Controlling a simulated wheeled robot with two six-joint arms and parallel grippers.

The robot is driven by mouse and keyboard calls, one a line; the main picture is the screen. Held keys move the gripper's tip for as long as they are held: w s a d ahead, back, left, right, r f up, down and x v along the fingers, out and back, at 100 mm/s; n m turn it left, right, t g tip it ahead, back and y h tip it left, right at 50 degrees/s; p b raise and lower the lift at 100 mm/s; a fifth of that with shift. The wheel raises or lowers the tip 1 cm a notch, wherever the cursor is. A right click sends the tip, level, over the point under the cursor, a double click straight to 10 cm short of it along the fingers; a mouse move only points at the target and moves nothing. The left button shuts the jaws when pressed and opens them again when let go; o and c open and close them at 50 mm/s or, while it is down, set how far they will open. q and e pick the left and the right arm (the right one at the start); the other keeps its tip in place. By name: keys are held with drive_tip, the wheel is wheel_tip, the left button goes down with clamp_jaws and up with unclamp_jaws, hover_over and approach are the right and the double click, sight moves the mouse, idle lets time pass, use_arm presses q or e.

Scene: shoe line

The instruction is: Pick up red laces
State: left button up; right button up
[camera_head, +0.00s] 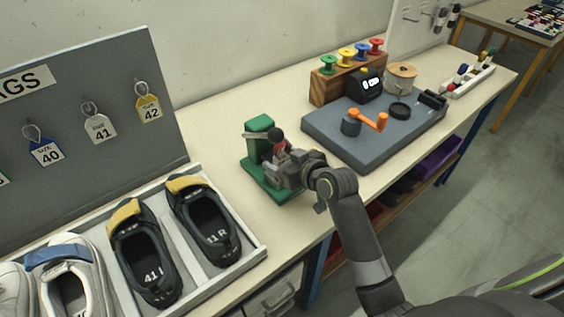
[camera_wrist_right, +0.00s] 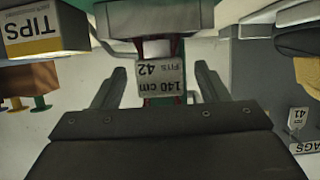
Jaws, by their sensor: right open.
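The red laces (camera_head: 283,147) hang at the green stand (camera_head: 258,125), mostly hidden behind my right gripper in the head view. In the right wrist view, the red laces (camera_wrist_right: 151,47) carry a pale label (camera_wrist_right: 160,77) reading 140 cm, fits 42. My right gripper (camera_head: 276,161) is at the stand. Its two fingers (camera_wrist_right: 158,86) are open, one on each side of the label, with visible gaps between. My left gripper is not in view.
A shoe tray (camera_head: 251,262) lies at the front left, near the tag board (camera_head: 90,80). A grey mat (camera_head: 345,152) with an orange-handled tool (camera_head: 369,120) and a spool rack (camera_head: 325,88) stand to the right. A TIPS box (camera_wrist_right: 45,30) shows beside the gripper in the wrist view.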

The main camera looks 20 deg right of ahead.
sight(282, 154)
drive_tip(key=shift+w+a+f, duration=0.15)
drive_tip(key=shift+w, duration=0.2)
drive_tip(key=c, duration=1.1)
drive_tip(key=shift+r, duration=0.55)
wheel_tip(282, 154, up, 3)
drive_tip(key=shift+f, duration=0.15)
drive_tip(key=s+d+b, duration=0.1)
drive_tip(key=s+d, duration=0.1)
drive_tip(key=s, duration=0.3)
drive_tip(key=s+d, duration=0.2)
drive_tip(key=s, duration=0.4)
drive_tip(key=s+d+b, duration=0.1)
drive_tip(key=s+d, duration=0.1)
drive_tip(key=s, duration=0.4)
drive_tip(key=shift+f+b, duration=0.1)
drive_tip(key=shift+b, duration=0.25)
